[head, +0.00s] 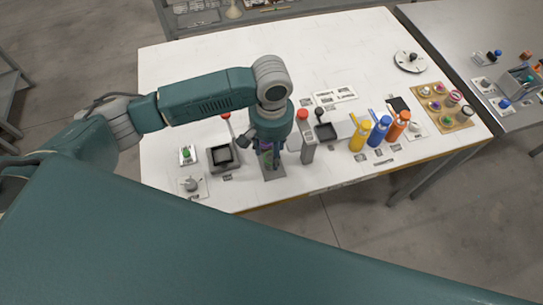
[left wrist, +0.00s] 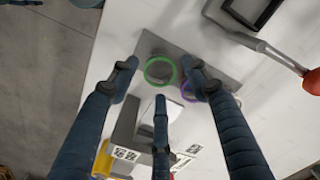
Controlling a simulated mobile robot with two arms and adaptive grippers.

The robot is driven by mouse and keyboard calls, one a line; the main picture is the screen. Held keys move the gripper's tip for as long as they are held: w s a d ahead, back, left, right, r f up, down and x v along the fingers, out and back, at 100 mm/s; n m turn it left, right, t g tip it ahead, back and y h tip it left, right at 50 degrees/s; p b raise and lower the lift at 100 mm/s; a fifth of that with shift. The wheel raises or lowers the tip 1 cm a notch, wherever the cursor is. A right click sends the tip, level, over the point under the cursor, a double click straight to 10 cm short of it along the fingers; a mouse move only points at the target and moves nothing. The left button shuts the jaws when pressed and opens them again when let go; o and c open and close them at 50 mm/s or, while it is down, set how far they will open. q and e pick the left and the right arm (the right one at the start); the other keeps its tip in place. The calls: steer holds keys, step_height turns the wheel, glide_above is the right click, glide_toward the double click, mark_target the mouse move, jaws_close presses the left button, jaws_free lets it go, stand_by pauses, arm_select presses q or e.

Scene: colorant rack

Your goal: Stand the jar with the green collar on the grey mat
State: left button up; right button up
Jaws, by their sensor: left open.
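The jar with the green collar (left wrist: 160,57) shows as a green ring between my left fingers in the left wrist view, seen from above over the grey mat (left wrist: 218,62). I cannot tell whether its base touches the mat. A purple ring (left wrist: 186,96) is close beside it, partly hidden by a finger. My left gripper (left wrist: 160,76) is open, its fingers spread around the green collar. In the head view my left gripper (head: 267,156) points down over the grey mat (head: 274,173), hiding most of the jar. My right gripper is not in view.
A black tray (head: 222,156) stands left of the mat, a grey post with a red top (head: 307,143) close to its right. Yellow (head: 359,137), blue (head: 379,131) and orange (head: 398,126) bottles stand farther right. The white table's (head: 205,75) back is mostly clear.

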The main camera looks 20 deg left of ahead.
arm_select(q)
step_height(320, 180, up, 9)
steer(key=shift+f+b, duration=0.2)
steer(key=shift+b, duration=0.25)
